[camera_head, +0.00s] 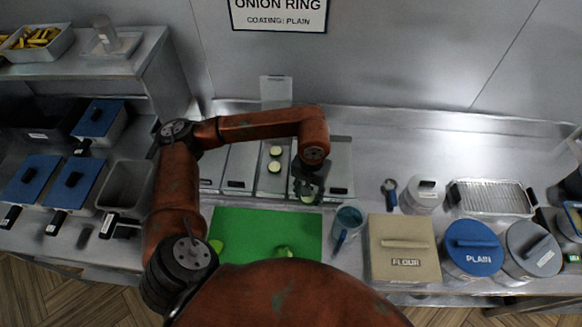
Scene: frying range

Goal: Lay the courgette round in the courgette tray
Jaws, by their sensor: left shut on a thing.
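My left gripper (308,193) points down and is shut on a pale green courgette round (308,199). It holds the round at the front edge of the row of steel trays, just right of the courgette tray (264,186). That tray has two pale courgette rounds (275,151) lying one behind the other. The gripper covers part of the held round, so its height above the surface is hard to tell. My right gripper is out of view.
My arm covers part of the left side.

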